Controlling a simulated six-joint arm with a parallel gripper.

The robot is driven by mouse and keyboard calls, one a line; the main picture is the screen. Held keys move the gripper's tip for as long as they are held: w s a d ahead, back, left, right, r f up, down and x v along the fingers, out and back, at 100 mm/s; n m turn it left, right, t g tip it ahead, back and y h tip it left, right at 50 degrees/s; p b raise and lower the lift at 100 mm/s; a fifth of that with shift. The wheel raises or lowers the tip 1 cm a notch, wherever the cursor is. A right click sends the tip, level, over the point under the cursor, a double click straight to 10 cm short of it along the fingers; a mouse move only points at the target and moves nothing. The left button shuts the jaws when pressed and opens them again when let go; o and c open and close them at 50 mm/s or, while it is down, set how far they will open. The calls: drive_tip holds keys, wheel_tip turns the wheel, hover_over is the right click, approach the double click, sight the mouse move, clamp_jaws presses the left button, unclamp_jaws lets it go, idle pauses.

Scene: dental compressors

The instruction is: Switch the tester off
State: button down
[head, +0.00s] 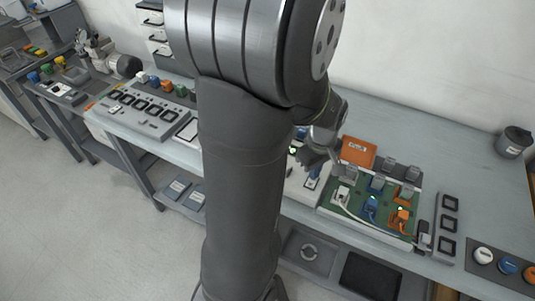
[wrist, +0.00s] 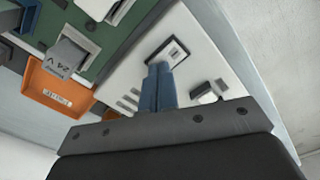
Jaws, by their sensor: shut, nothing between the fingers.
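The tester appears to be the white panel (head: 298,190) left of the green board, partly hidden behind my arm in the head view. In the wrist view the white panel (wrist: 205,58) carries a black-framed insert (wrist: 168,53), a small black and white part (wrist: 205,94) and several grey bars. I cannot tell for certain which part is the switch, or its position. My gripper (wrist: 158,67) is shut and empty, its blue fingers together, with the tips by the lower edge of the black-framed insert. Contact cannot be told. In the head view the gripper (head: 313,172) is low over the panel.
The green board (head: 352,211) with plugs and cables lies right of the panel. An orange tray (head: 358,151) is behind it; the wrist view shows a grey "24 V" block (wrist: 68,60) beside this tray. A grey strip with black-framed squares (head: 447,226) stands farther right.

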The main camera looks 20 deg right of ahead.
drive_tip(key=shift+f, duration=0.1)
drive_tip(key=shift+r, duration=3.5)
wheel_tip(320, 180, down, 7)
drive_tip(key=shift+f, duration=0.1)
drive_tip(key=shift+r, duration=0.25)
